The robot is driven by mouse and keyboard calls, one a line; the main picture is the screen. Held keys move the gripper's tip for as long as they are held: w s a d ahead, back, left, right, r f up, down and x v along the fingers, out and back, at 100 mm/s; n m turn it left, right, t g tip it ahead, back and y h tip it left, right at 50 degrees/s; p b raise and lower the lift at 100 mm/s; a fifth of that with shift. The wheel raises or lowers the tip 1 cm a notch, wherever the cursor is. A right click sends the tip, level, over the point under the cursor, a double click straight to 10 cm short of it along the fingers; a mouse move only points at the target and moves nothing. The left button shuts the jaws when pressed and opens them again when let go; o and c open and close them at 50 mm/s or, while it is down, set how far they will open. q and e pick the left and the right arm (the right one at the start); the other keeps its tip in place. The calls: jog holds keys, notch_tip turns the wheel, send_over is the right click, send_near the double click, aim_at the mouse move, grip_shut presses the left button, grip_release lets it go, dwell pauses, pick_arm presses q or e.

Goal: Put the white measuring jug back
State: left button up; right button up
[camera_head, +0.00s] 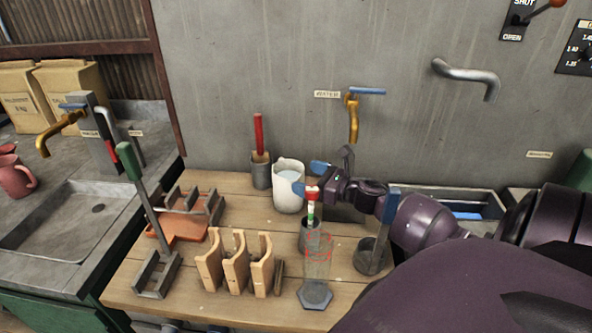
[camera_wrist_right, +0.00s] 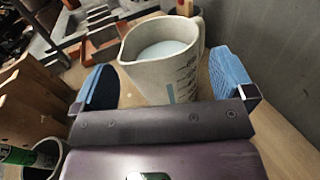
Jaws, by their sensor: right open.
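The white measuring jug (camera_head: 289,190) stands upright on the wooden bench near the wall. It has dark graduation marks, and something pale blue-white shows inside it. It also shows large in the right wrist view (camera_wrist_right: 170,66). My right gripper (camera_head: 309,178) is open, with its blue fingertips at the jug's right side in the head view. In the wrist view the jug lies ahead between the spread fingers, with a visible gap on the left; contact on the right cannot be told. My left gripper is not in view.
A brass tap (camera_head: 353,115) juts from the wall. A dark holder with a red-handled tool (camera_head: 259,140) stands left of the jug. A clear cylinder (camera_head: 317,258), wooden rack (camera_head: 235,265), dark cup (camera_head: 370,258) and orange tray (camera_head: 180,232) crowd the bench. A sink (camera_head: 75,215) lies left.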

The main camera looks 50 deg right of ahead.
jog(key=v, duration=0.6)
jog(key=shift+s+b, duration=0.3)
jog(key=shift+d, duration=0.1)
